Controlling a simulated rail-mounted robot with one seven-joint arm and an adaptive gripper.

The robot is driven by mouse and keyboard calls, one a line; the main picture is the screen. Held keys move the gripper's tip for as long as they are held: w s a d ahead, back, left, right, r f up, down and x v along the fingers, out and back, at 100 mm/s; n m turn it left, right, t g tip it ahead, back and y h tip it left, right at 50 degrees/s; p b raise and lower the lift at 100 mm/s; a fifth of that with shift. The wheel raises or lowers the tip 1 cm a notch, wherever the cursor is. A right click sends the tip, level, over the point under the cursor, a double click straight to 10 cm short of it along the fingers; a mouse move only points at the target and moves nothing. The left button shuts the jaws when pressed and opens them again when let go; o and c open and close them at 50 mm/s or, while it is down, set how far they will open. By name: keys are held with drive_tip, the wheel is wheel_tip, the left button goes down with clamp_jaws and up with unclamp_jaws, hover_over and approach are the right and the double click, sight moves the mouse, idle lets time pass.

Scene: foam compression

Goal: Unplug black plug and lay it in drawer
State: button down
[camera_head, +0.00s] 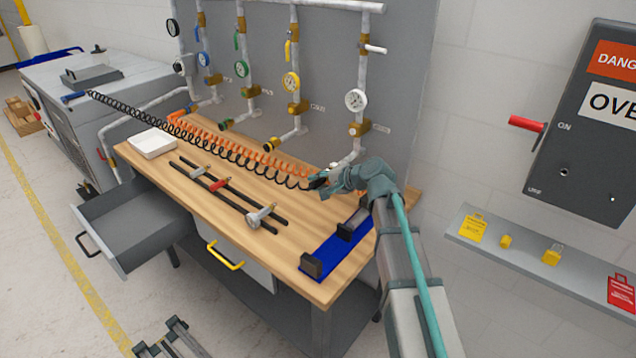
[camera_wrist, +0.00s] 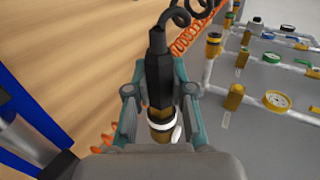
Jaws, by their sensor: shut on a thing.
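My gripper (camera_head: 338,182) is over the far right part of the wooden table, beside the lower end of the rightmost wall pipe. In the wrist view my gripper (camera_wrist: 160,92) is shut around the black plug (camera_wrist: 158,72), one finger on each side. A brass piece with a white ring shows at the plug's near end; I cannot tell whether it is still joined to a pipe. A black coiled hose (camera_head: 225,150) runs from the plug to the grey cabinet at left. The grey drawer (camera_head: 140,228) at the table's left end is open and looks empty.
A white tray (camera_head: 152,142), black rails with tool-like fittings (camera_head: 262,215) and a blue holder (camera_head: 325,258) are on the wooden table (camera_head: 215,178). An orange coiled hose (camera_head: 205,136) runs beside the black one. Pipes with gauges stand along the back panel.

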drive_tip(key=shift+s+a, duration=0.7)
drive_tip(key=shift+s, duration=0.3)
drive_tip(key=shift+s+a, duration=0.7)
drive_tip(key=shift+s, duration=0.25)
drive_tip(key=d+r+m+t+h, duration=0.2)
drive_tip(key=d+r+m+h, duration=0.2)
drive_tip(key=d, duration=0.8)
drive_tip(key=w+d+r+m+t+h, duration=0.1)
drive_tip(key=d+r+m+t+h, duration=0.2)
drive_tip(key=d, duration=0.9)
drive_tip(key=r+m+h, duration=0.1)
drive_tip(key=m+h, duration=0.1)
drive_tip(key=m, duration=0.1)
drive_tip(key=shift+w+r+m+h+b, duration=0.25)
drive_tip(key=shift+m+h+b, duration=0.15)
drive_tip(key=shift+f, duration=0.1)
